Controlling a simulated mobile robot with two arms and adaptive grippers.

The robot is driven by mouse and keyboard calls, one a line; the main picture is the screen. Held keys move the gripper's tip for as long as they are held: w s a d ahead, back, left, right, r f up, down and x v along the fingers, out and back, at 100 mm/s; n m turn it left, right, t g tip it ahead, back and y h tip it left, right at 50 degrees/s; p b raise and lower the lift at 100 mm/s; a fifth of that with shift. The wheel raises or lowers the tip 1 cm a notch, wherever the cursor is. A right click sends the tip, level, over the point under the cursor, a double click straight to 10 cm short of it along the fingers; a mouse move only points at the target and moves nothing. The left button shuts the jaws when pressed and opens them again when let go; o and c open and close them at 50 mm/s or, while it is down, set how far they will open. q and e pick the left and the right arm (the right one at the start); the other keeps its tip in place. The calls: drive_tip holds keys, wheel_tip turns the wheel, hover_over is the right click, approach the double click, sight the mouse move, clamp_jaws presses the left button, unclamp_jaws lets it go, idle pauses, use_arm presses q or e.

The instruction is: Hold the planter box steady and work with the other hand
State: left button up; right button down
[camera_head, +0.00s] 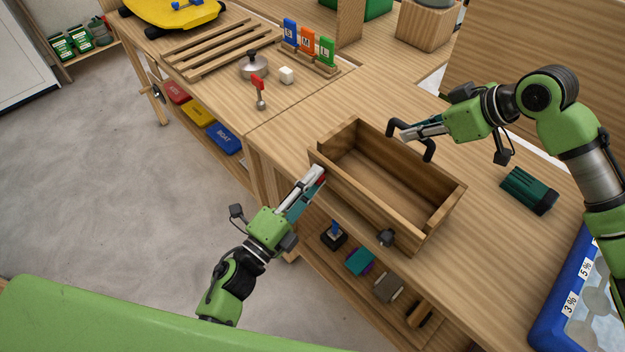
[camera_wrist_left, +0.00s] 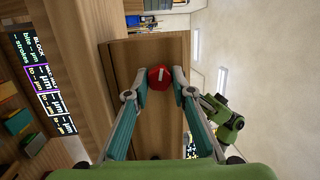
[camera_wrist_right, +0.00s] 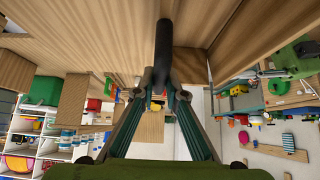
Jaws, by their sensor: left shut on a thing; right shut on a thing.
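The wooden planter box (camera_head: 385,190), open and empty, stands upright on the workbench near its front edge. My left gripper (camera_head: 318,172) is at the box's front left side, shut on a round red knob; the knob (camera_wrist_left: 159,76) shows between its fingertips against the wood in the left wrist view. My right gripper (camera_head: 408,136) is shut on a black bar handle (camera_head: 429,150) at the box's far long side; the handle (camera_wrist_right: 163,50) also shows between the fingers in the right wrist view.
A teal-and-black block (camera_head: 529,190) and a blue-framed tray (camera_head: 552,330) lie right of the box. Shelves below hold small objects.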

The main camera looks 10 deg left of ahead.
drive_tip(key=shift+r, duration=0.1)
use_arm(q)
drive_tip(key=shift+a+f+m+h, duration=0.15)
drive_tip(key=shift+m+h, duration=0.35)
drive_tip(key=shift+m, duration=2.3)
drive_tip(key=shift+d+f+m+h, duration=0.1)
drive_tip(key=shift+m+h, duration=0.4)
drive_tip(key=shift+m, duration=2.3)
drive_tip(key=shift+a+f+m+h, duration=0.15)
drive_tip(key=shift+m+h, duration=0.35)
drive_tip(key=shift+m, duration=2.3)
drive_tip(key=shift+d, duration=0.1)
drive_tip(key=o, duration=1)
drive_tip(key=shift+o, duration=0.7)
drive_tip(key=shift+w, duration=0.1)
drive_tip(key=shift+r, duration=0.1)
